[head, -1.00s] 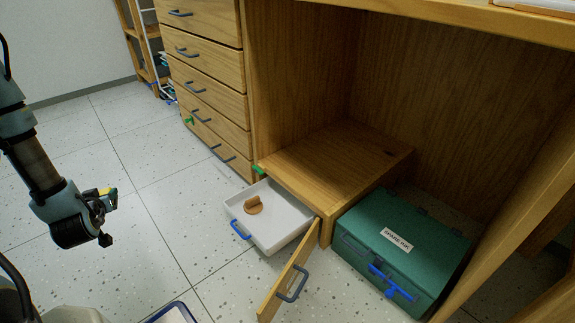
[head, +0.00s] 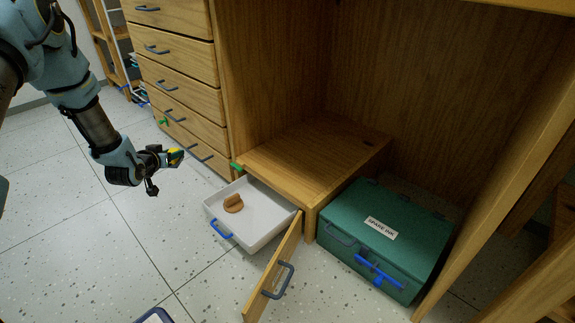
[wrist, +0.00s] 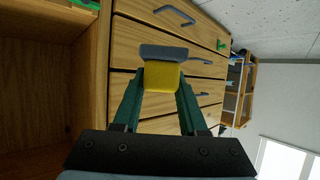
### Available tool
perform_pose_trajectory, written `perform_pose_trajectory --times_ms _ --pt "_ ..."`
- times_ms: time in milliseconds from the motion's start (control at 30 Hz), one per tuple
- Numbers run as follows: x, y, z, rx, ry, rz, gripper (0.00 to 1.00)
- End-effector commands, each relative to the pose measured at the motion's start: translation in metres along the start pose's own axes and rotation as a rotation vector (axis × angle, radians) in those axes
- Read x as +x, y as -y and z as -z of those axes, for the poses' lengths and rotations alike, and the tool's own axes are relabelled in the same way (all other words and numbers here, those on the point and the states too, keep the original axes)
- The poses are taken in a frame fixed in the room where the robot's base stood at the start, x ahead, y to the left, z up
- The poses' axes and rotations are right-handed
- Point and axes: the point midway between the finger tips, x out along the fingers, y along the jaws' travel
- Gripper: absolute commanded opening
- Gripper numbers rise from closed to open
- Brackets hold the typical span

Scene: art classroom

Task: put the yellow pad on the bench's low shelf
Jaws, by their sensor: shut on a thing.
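The yellow pad (wrist: 163,77) is held between the two fingers of my gripper (wrist: 158,90) in the wrist view; a grey strip runs along its far edge. In the head view my gripper (head: 165,160) is shut on the pad (head: 175,156), in the air to the left of the bench, in front of the drawer stack. The bench's low shelf (head: 315,155) is a wooden top inside the bench's open bay. It is bare except for a small dark spot toward its back. The gripper is left of the shelf and apart from it.
A white drawer (head: 258,215) with a brown object (head: 233,203) in it is pulled out below the shelf. A small wooden door (head: 272,275) stands open beside it. A green SPARE INK case (head: 385,240) sits right. The drawer stack (head: 175,75) stands behind my gripper.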

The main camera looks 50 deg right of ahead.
Motion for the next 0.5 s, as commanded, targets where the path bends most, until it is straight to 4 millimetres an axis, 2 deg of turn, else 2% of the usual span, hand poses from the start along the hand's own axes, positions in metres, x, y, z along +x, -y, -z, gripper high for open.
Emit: perform_pose_trajectory --times_ms 33,200,500 --pt "0.017 -0.025 0.004 0.027 -0.004 -0.052 0.0" --pt "0.055 -0.104 0.02 0.105 -0.004 -0.215 0.0" --pt "0.099 -0.247 0.044 0.23 -0.005 -0.474 0.0"
